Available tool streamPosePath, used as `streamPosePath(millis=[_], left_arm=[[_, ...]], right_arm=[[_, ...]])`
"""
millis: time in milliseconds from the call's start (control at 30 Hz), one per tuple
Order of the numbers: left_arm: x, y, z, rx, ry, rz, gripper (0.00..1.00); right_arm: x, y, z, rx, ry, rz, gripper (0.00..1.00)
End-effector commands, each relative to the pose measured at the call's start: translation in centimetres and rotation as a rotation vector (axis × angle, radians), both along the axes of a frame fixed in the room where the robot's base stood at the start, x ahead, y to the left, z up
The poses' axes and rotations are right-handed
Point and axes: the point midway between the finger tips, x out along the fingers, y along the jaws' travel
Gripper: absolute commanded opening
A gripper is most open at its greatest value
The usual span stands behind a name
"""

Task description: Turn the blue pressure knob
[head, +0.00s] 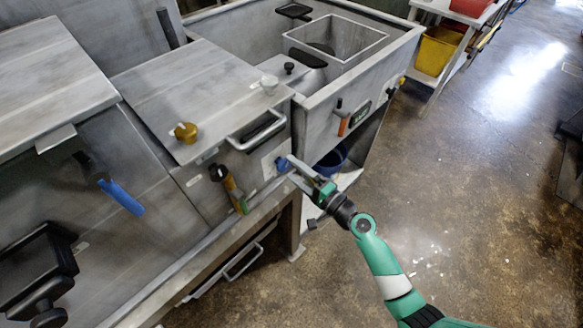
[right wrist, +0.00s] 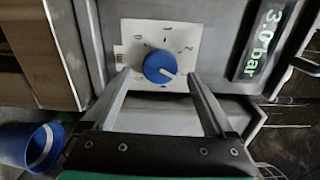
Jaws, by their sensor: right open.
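The blue pressure knob (right wrist: 159,67) sits on a white dial plate (right wrist: 137,36) on the machine's front, with a pale pointer line towards its lower right. In the head view the blue knob (head: 282,164) shows just beyond my right gripper's fingertips. My right gripper (head: 295,169) is open in front of it. In the right wrist view the two fingers of my right gripper (right wrist: 158,80) stand apart at the left and right of the knob, with a gap on each side. I cannot tell how deep the fingertips reach. My left gripper is not in view.
A "3.0 bar" display (right wrist: 262,40) is right of the dial. A metal handle (head: 257,130) and a yellow-brown lever (head: 234,190) are close to the knob. A blue bucket (head: 331,160) stands behind my gripper. The floor (head: 480,170) at right is mostly clear.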

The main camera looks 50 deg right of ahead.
Motion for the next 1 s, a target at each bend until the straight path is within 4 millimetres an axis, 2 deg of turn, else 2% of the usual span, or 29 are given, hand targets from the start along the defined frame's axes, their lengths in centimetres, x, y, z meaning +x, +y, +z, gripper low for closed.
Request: streamPosePath(millis=[300,433,600,1000], left_arm=[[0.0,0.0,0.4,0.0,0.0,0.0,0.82],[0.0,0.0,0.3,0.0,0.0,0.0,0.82],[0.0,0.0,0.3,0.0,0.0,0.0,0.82],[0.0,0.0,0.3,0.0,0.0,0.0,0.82]], right_arm=[[-7.4,0.1,-0.1,0.003,0.002,-0.003,0.88],[-9.4,0.1,-0.1,0.002,0.002,-0.002,0.88],[-10.3,0.2,0.0,0.001,0.0,0.0,0.88],[-10.3,0.2,0.0,0.0,0.0,0.001,0.88]])
